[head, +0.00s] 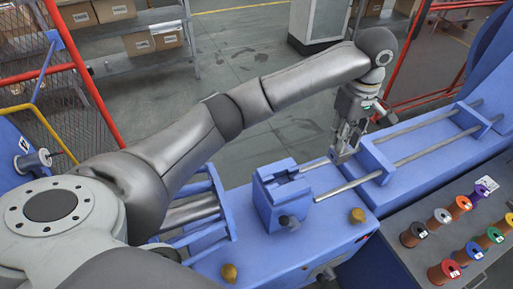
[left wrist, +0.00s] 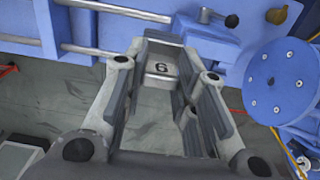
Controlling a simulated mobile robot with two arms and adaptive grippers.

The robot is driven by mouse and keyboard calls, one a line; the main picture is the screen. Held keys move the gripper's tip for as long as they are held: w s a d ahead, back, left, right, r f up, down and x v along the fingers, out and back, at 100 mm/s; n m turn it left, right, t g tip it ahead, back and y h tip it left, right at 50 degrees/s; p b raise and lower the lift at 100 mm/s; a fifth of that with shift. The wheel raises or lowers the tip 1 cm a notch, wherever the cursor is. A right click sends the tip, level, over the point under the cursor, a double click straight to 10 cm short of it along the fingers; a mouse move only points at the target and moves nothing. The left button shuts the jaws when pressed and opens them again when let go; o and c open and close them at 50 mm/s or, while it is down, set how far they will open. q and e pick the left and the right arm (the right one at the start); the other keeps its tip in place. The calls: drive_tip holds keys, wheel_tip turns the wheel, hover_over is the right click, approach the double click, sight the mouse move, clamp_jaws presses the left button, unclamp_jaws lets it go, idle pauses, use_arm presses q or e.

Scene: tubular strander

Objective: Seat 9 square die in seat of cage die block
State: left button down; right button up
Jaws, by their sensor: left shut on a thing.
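My left gripper (head: 346,142) is shut on a grey metal square die and holds it above the blue machine, by the guide rods. In the left wrist view the square die (left wrist: 160,68) sits between the finger pads; its dark mark looks like a 6 from this side, and could be a 9 upside down. The blue cage die block (head: 270,206), with an open notch in its top, stands on the bench to the left of the gripper. The die is apart from the block. My right gripper is not in view.
Two steel guide rods (head: 412,156) run right from the block area through a blue crosspiece. A rack of coloured spools (head: 460,207) stands at the right. Yellow knobs (head: 357,215) rise from the bench front. A red-framed mesh fence (head: 83,75) stands at the left.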

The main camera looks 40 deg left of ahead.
use_arm(q)
drive_tip(key=shift+s+a+f+p, duration=0.2)
drive_tip(key=shift+s+a, duration=0.1)
drive_tip(key=shift+a, duration=0.25)
drive_tip(key=shift+s+a+f+p, duration=0.15)
drive_tip(key=shift+s+a+f, duration=0.1)
drive_tip(key=shift+a, duration=0.25)
drive_tip(key=s+a+f+p, duration=0.1)
drive_tip(key=s+a+f, duration=0.1)
drive_tip(key=a+f, duration=0.1)
drive_tip(key=s+a+f+p, duration=0.1)
drive_tip(key=a+f+p, duration=0.1)
drive_tip(key=a+f, duration=0.1)
drive_tip(key=s+a+f+p, duration=0.1)
drive_tip(key=s+a+f, duration=0.1)
drive_tip(key=f, duration=0.3)
drive_tip(key=shift+s+a+f, duration=0.2)
drive_tip(key=shift+s+a, duration=0.1)
drive_tip(key=shift+a, duration=0.3)
drive_tip(key=shift+w+f, duration=0.1)
drive_tip(key=shift+f, duration=0.2)
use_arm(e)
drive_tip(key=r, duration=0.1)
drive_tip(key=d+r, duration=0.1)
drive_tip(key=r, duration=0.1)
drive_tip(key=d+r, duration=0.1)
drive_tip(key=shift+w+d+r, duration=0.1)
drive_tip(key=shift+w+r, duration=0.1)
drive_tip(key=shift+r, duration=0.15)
